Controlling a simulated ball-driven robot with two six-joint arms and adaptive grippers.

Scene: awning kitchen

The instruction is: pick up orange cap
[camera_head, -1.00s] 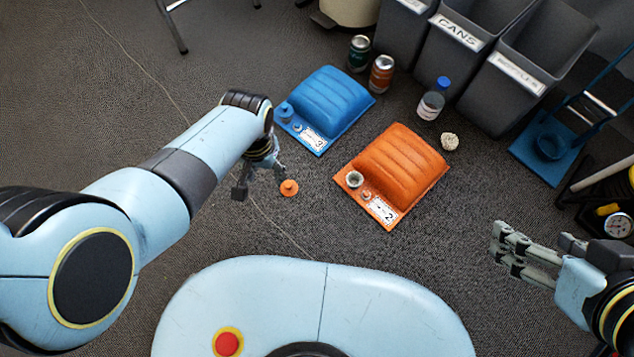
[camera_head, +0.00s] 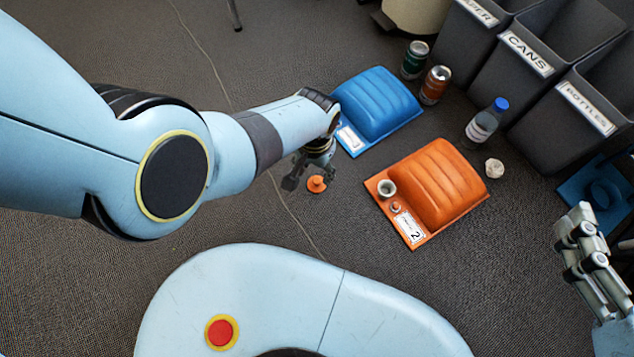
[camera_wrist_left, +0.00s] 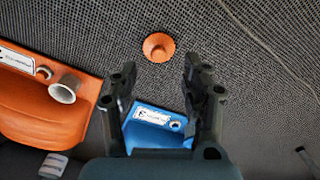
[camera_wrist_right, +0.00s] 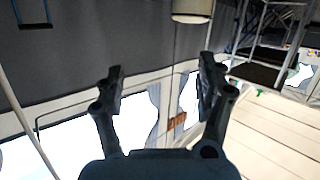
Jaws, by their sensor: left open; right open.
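The orange cap (camera_head: 316,184) lies on the dark carpet, between my base and the two cushioned pads. My left gripper (camera_head: 308,180) is just above and beside it in the head view, open and empty. In the left wrist view the cap (camera_wrist_left: 158,47) lies beyond the open fingertips (camera_wrist_left: 158,75), roughly centred between them and apart from them. My right gripper (camera_head: 578,225) is at the right edge of the head view, open and empty. In the right wrist view its fingers (camera_wrist_right: 160,75) are spread and point at the windows and wall.
An orange pad (camera_head: 440,180) with a white cup-like piece (camera_head: 386,188) is right of the cap. A blue pad (camera_head: 375,100) is behind it. Two cans, a bottle (camera_head: 482,122), a crumpled white ball (camera_head: 494,168) and grey bins (camera_head: 520,60) stand farther back. Carpet around the cap is clear.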

